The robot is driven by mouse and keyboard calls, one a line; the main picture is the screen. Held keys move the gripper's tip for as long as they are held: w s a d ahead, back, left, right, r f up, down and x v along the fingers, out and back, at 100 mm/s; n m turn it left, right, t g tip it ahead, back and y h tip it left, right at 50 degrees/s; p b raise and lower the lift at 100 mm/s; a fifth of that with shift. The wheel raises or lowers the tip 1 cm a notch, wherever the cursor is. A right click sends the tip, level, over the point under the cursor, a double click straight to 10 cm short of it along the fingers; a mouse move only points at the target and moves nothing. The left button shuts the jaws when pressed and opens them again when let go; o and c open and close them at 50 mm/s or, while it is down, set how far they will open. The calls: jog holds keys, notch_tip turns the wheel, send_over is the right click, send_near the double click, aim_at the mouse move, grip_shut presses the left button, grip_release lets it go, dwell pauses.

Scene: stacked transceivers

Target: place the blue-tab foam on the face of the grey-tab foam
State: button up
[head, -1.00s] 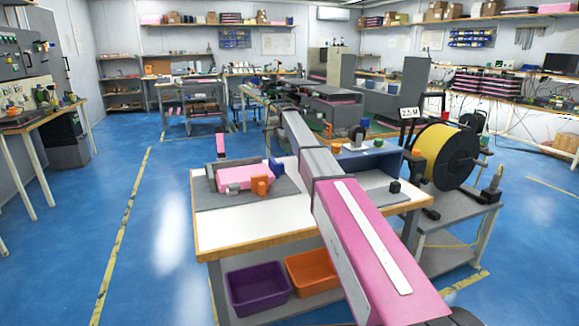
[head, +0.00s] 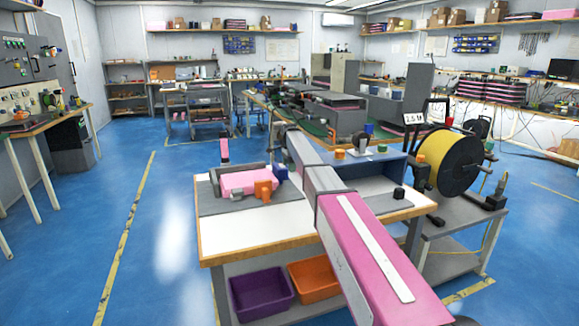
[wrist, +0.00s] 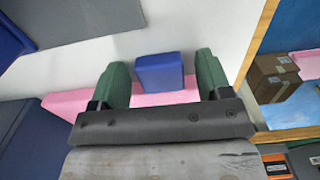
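In the wrist view, my gripper (wrist: 163,80) has two green fingers spread on either side of a blue block (wrist: 160,75), the blue tab. A narrow gap shows on each side of it. A pink foam strip (wrist: 65,103) lies behind the fingers and below the blue tab. In the head view, a pink foam block (head: 245,182) sits on a grey mat (head: 212,208), with an orange piece (head: 263,191) and a blue piece (head: 279,173) beside it. I cannot make out the grey tab for certain. My gripper is hidden behind my arm in the head view.
The white table (head: 235,238) has a wooden edge and bare space in front of the mat. A blue shelf unit (head: 365,168) stands on its right side. Purple (head: 261,291) and orange (head: 314,279) bins sit beneath. A yellow cable reel (head: 448,160) stands on the right.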

notch_tip(320, 180, up, 12)
jog(key=shift+f, duration=0.15)
jog(key=shift+o, duration=0.4)
jog(key=shift+r, duration=0.2)
jog(key=f, duration=1.2)
jog(key=shift+d+f, duration=0.1)
jog(key=shift+d, duration=0.1)
jog(key=c, duration=1.1)
jog(key=shift+w, duration=0.1)
